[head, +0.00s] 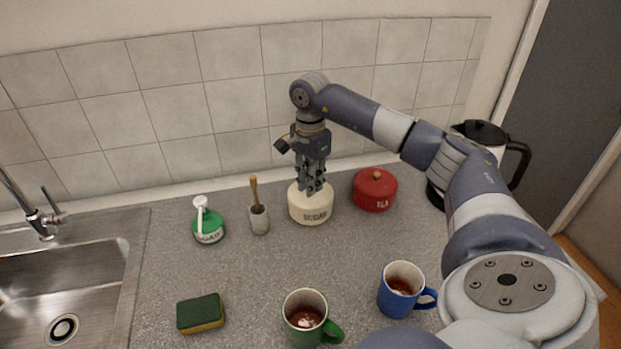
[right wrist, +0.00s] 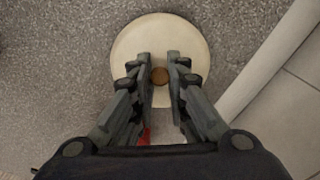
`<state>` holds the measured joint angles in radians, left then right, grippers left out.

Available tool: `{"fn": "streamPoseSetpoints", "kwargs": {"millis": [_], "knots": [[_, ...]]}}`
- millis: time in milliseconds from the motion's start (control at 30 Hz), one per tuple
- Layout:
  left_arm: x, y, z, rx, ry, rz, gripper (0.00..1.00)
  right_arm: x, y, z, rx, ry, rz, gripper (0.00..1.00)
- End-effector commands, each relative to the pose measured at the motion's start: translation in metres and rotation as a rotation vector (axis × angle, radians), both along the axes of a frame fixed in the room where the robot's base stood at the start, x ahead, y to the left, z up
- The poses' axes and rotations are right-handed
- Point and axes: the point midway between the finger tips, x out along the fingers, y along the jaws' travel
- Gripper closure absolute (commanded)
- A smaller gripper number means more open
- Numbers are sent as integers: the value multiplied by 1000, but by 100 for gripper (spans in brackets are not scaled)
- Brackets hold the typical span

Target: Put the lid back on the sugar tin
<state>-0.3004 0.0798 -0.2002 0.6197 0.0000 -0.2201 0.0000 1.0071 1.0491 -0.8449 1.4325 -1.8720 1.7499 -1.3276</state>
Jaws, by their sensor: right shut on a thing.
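The cream sugar tin (head: 311,209), lettered SUGAR, stands on the grey counter near the back wall. My right gripper (head: 315,188) points straight down over it, its fingers at the top of the tin. In the right wrist view my right gripper (right wrist: 159,78) is shut on the brown knob of the cream lid (right wrist: 129,50). The lid looks to be on or just above the tin; I cannot tell whether it is fully seated. My left gripper is in neither view.
A red tea tin (head: 375,190) stands right of the sugar tin, with a kettle (head: 483,135) beyond. A soap bottle (head: 208,222) and a brush holder (head: 259,219) stand left. Green (head: 306,318) and blue mugs (head: 399,290) and a sponge (head: 200,314) are in front. The counter's middle is clear.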

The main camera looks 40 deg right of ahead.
Motion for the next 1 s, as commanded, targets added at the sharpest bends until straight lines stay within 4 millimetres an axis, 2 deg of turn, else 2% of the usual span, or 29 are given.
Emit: {"fn": "streamPoseSetpoints", "kwargs": {"millis": [167, 200, 300, 533, 567, 600, 667, 1000], "knots": [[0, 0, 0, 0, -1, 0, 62, 0, 0, 0, 0, -1, 0, 100], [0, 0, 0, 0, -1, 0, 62, 0, 0, 0, 0, -1, 0, 83], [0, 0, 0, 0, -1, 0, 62, 0, 0, 0, 0, 0, 0, 62], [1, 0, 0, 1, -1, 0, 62, 0, 0, 0, 0, 0, 0, 62], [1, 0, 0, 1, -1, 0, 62, 0, 0, 0, 0, 0, 0, 60], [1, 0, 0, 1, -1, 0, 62, 0, 0, 0, 0, 0, 0, 51], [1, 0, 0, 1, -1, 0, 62, 0, 0, 0, 0, 0, 0, 42], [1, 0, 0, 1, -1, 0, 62, 0, 0, 0, 0, 0, 0, 42]]}}
